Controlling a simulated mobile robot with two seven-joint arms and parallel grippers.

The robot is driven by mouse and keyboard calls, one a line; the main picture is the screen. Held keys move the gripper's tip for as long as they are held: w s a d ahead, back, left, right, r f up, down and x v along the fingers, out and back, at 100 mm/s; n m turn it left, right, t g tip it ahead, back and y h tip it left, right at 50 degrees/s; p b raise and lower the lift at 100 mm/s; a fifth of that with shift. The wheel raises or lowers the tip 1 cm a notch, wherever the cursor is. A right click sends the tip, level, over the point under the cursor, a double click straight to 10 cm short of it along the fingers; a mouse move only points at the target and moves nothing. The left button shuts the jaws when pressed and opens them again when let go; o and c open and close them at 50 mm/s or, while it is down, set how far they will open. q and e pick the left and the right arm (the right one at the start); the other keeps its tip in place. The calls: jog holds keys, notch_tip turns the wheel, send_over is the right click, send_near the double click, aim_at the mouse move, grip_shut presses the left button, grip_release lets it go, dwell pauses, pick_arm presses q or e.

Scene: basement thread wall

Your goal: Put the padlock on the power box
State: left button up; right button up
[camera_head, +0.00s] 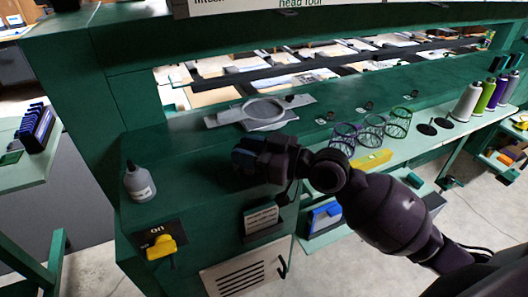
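The green power box (135,203) stands at the front left. Its front has a dark panel marked "ON" with a yellow switch handle (161,247). I cannot make out a padlock anywhere in the head view. My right gripper (248,153) is over the green top, to the right of the bottle and in front of the grey ring frame. Its arm comes in from the lower right. The fingers are dark and seen from behind, so I cannot tell whether they are open or hold something. My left gripper is not in view.
A grey bottle (138,182) stands on the box top. A grey ring frame (263,112) lies behind my gripper. Wire-like cups (371,133), a yellow bar (372,161) and thread spools (467,102) line the ledge to the right. A blue item (325,217) sits below.

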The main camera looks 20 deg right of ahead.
jog(key=shift+s+d, duration=0.25)
jog(key=b+v, duration=0.3)
jog(key=v, duration=0.8)
jog(key=shift+s+d, duration=0.1)
jog(key=shift+s, duration=0.05)
dwell(0.3)
